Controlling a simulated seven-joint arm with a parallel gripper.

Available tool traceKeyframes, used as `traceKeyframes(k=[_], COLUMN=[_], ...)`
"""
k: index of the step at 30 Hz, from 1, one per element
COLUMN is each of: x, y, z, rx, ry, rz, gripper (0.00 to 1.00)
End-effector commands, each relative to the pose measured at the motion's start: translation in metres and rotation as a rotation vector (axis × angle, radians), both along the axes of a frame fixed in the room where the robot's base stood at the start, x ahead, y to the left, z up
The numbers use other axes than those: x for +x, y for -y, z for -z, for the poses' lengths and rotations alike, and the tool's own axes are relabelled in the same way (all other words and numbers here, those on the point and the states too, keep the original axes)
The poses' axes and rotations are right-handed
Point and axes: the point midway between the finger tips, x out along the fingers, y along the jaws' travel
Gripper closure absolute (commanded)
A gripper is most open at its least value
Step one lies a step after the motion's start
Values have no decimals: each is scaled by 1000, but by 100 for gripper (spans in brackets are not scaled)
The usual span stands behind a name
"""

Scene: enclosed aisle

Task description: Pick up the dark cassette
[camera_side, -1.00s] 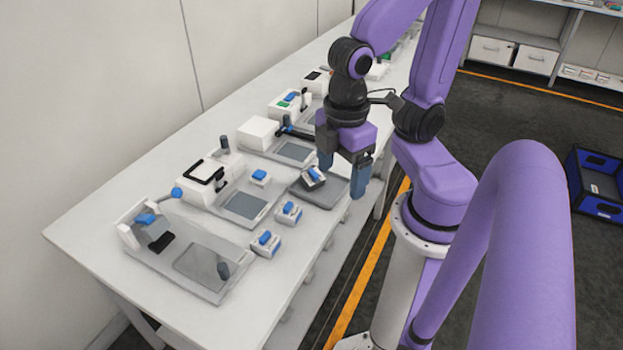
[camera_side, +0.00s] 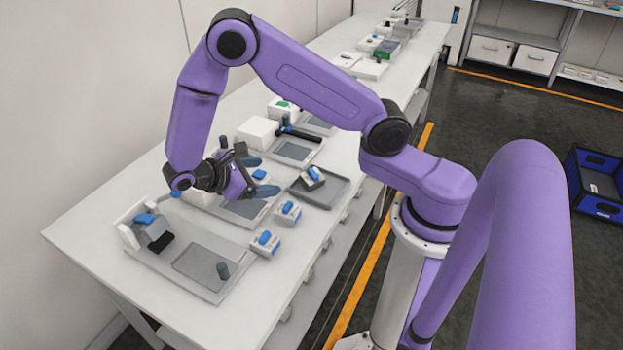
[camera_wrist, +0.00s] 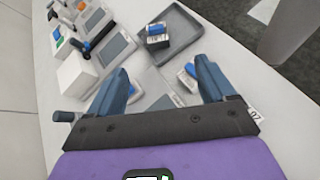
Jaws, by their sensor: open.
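The dark cassette (camera_side: 311,179), with a blue top, sits in the grey tray (camera_side: 330,198) on the bench. It also shows in the wrist view (camera_wrist: 156,40), beyond my fingertips. My gripper (camera_side: 263,176) is open and empty, with blue-grey fingers, and is left of the tray in the side view. In the wrist view my gripper's fingers (camera_wrist: 161,68) point towards the tray, with a gap between them. Nothing is held.
White cassettes with blue tops stand near the bench's front edge, one at the middle (camera_side: 288,214) and one nearer the camera (camera_side: 264,244). Bench devices include a white box (camera_side: 257,133) and a flat-plate device (camera_side: 190,270). The wall runs behind the bench.

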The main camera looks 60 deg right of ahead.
Motion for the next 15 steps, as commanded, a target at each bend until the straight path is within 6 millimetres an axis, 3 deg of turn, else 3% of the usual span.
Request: traceKeyframes(k=[6,15], x=[12,7], y=[17,39], z=[28,40], rx=[-126,-156], ry=[-71,-89], rz=[18,23], gripper=[17,17])
